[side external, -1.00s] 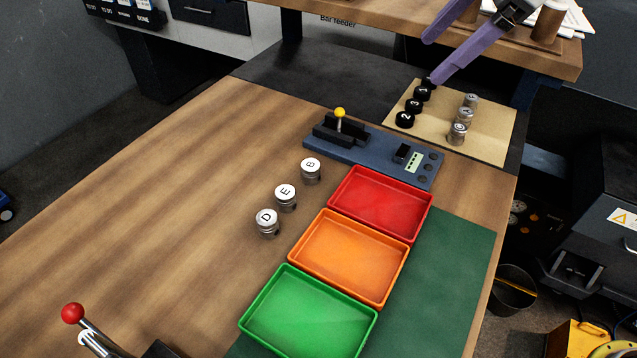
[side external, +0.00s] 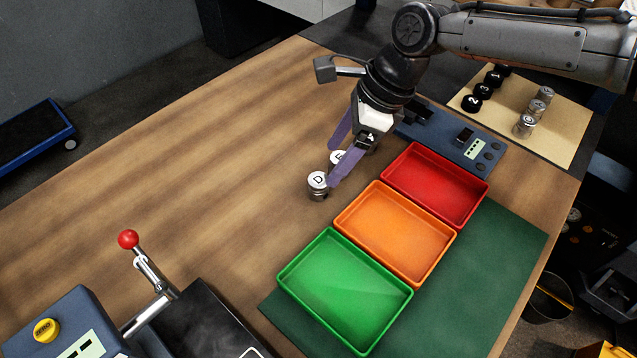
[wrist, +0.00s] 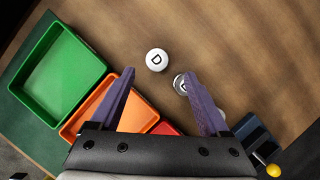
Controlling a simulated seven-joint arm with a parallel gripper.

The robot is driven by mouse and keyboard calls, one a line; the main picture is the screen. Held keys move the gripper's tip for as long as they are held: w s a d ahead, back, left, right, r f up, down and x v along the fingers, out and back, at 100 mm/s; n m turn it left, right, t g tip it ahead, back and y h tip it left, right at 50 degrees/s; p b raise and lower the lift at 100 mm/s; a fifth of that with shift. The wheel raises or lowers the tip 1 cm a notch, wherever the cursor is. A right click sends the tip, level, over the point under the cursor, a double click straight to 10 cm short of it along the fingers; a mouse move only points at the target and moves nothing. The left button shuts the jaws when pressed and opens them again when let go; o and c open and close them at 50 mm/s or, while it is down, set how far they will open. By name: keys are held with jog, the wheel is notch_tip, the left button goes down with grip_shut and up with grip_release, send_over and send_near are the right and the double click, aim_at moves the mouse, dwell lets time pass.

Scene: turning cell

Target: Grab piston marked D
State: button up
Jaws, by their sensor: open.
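The piston marked D (side external: 318,184) stands upright on the wooden table, left of the orange tray. In the wrist view its white lettered top (wrist: 157,60) lies ahead of the fingertips, a little above the space between them. My gripper (side external: 337,164) is open with its purple fingers pointing down beside D, over the neighbouring piston; it also shows in the wrist view (wrist: 158,78). The neighbouring piston marked E (side external: 337,157) is partly hidden by the fingers. In the wrist view it sits by the right finger (wrist: 180,85). Another piston (side external: 371,143) is mostly hidden behind my gripper.
Green (side external: 345,338), orange (side external: 396,272) and red (side external: 437,213) trays stand in a row right of the pistons. A blue fixture (side external: 480,148) and a tan board (side external: 558,148) with more parts lie behind. A red-knobbed lever (side external: 128,239) stands front left. Table left of D is clear.

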aim_at(319, 179)
jog(key=shift+s+a+x, duration=0.1)
jog(key=shift+x, duration=1.65)
jog(key=shift+s+a+x, duration=0.1)
jog(key=shift+a+x, duration=0.05)
jog(key=shift+x, duration=1.6)
jog(key=shift+r, duration=0.15)
grip_shut()
